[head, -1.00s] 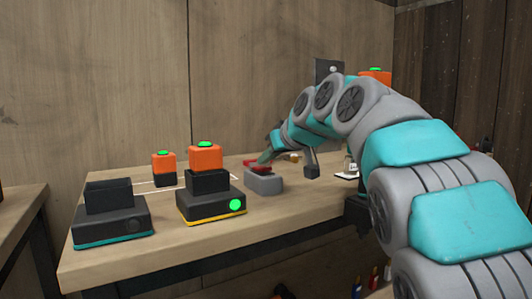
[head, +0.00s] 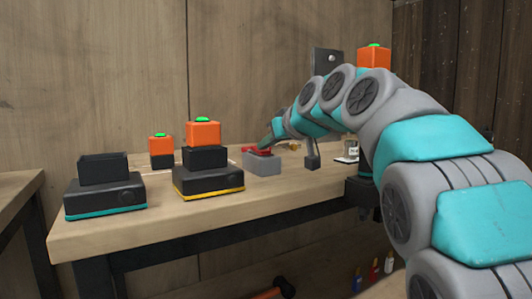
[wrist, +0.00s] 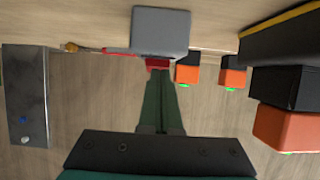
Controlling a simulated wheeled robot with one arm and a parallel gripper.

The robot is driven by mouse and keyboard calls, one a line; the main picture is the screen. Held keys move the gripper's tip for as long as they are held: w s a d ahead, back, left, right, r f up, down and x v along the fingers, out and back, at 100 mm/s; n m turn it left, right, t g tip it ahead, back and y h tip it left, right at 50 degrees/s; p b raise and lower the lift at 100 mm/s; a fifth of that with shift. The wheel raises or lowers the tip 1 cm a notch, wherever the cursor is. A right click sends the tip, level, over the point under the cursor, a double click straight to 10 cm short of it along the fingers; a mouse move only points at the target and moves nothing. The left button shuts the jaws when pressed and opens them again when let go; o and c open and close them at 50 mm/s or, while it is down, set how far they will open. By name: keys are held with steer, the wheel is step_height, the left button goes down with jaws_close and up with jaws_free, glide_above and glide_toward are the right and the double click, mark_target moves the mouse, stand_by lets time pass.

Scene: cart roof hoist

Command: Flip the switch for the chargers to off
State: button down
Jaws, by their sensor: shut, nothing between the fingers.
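The switch is a grey box (head: 264,164) with a red rocker (head: 259,150) on top, standing on the bench right of the chargers. In the wrist view, the grey box (wrist: 160,30) and red rocker (wrist: 157,63) lie straight off my fingertips. My gripper (head: 265,145) is shut and empty, its green fingertips (wrist: 159,72) at the rocker, touching or nearly so. The yellow-trimmed charger (head: 208,182) holds an orange battery (head: 203,132); its front light is dark. The teal-trimmed charger (head: 105,197) has an empty slot.
The wooden bench (head: 150,225) has bare room along its front edge. A smaller orange battery (head: 160,144) stands behind the chargers. Another orange battery (head: 374,57) shows behind my arm. A grey wall plate (head: 327,60) and a small jar (head: 352,149) are near my arm.

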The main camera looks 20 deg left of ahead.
steer(key=shift+r, duration=0.2)
steer(key=shift+r+p, duration=0.55)
steer(key=shift+r, duration=0.15)
steer(key=shift+r, duration=0.1)
step_height(320, 180, up, 4)
steer(key=shift+f+p, duration=0.25)
steer(key=shift+p, duration=0.8)
steer(key=shift+s+d+r, duration=0.1)
steer(key=shift+r, duration=0.15)
steer(key=f+b+v, duration=0.1)
steer(key=v, duration=0.8)
steer(key=shift+s+d+f, duration=0.35)
steer(key=shift+s+d, duration=0.05)
steer(key=shift+d, duration=0.05)
steer(key=shift+f, duration=0.1)
